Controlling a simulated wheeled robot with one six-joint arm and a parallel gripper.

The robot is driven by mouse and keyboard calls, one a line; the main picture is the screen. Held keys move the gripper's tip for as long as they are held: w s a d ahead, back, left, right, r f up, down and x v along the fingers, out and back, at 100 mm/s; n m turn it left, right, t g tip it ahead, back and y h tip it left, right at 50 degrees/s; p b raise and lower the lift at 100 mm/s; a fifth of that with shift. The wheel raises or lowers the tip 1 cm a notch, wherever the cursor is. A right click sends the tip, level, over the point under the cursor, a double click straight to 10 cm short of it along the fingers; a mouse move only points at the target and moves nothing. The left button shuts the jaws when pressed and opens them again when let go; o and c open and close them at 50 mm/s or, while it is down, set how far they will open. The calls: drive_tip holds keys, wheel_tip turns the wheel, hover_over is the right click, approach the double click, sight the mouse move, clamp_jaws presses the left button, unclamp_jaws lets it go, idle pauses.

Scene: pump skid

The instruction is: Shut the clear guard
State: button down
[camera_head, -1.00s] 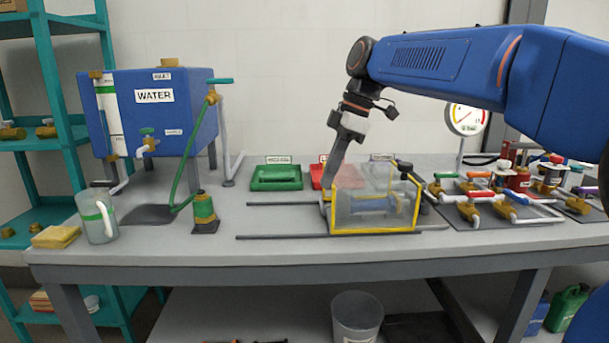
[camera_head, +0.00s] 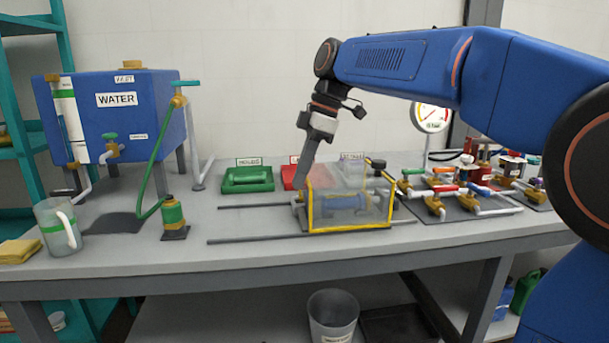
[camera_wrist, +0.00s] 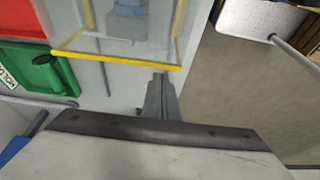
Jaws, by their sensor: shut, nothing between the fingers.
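The clear guard (camera_head: 350,208) is a see-through box with yellow edges. It stands on the bench between two dark rods, over a blue cylindrical part (camera_head: 345,202) that shows through it. My gripper (camera_head: 302,188) points down at the guard's left end, shut and empty. In the head view it looks close against that end; contact cannot be made out. In the wrist view my gripper (camera_wrist: 160,92) is shut just outside the guard's yellow lower edge (camera_wrist: 115,58). The blue part (camera_wrist: 128,20) shows dimly through the clear wall.
The front rod (camera_head: 255,240) and rear rod (camera_head: 250,206) run along the bench. Green (camera_head: 246,180) and red (camera_head: 292,177) trays lie behind. Pipes with valves (camera_head: 440,195) stand right of the guard.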

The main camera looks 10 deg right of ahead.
wheel_tip(320, 180, up, 9)
drive_tip(key=s+d+f+m+t+h, duration=0.1)
drive_tip(key=s+d+f+m, duration=0.5)
drive_tip(key=s+f, duration=0.3)
drive_tip(key=s+d+f+m+t+h, duration=0.1)
drive_tip(key=s+d+f+m+t, duration=0.1)
drive_tip(key=s+d+f+m, duration=0.4)
drive_tip(key=s+d+f+m+t+h, duration=0.1)
drive_tip(key=s+d+f+m, duration=0.5)
drive_tip(key=s+f, duration=0.6)
wheel_tip(320, 180, down, 6)
drive_tip(key=shift+s+d+t+h, duration=0.15)
drive_tip(key=shift+d+t+h, duration=0.25)
drive_tip(key=shift+d, duration=0.15)
